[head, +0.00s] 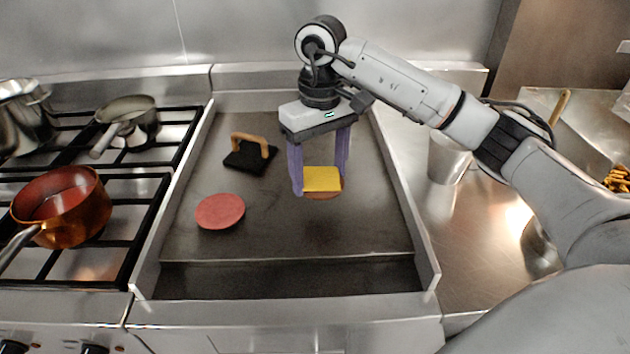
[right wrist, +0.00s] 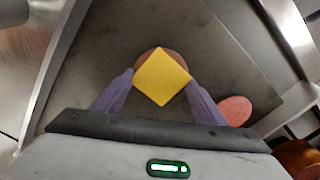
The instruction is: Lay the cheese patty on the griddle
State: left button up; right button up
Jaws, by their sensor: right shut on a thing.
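The cheese patty is a brown patty topped with a square yellow cheese slice (head: 322,179); it also shows in the right wrist view (right wrist: 162,78). My right gripper (head: 320,184) is shut on it, with a purple finger at each side. The patty is over the right half of the griddle (head: 240,240); I cannot tell whether its underside touches the plate. In the right wrist view the cheese hides most of the patty. My left gripper is in neither view.
A pink patty (head: 220,211) lies on the griddle to the left. A black press with a wooden handle (head: 252,154) stands behind it. A copper pan (head: 62,207) sits on the stove at left. A metal cup (head: 446,158) stands right of the griddle. The griddle's front is clear.

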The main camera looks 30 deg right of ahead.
aim_at(319, 177)
jog(key=shift+w+f, duration=0.1)
jog(key=shift+f, duration=1.85)
jog(key=shift+f, duration=0.2)
jog(key=o, duration=1.1)
jog(key=shift+o, duration=0.2)
notch_tip(319, 177, up, 12)
jog(key=shift+r, duration=0.2)
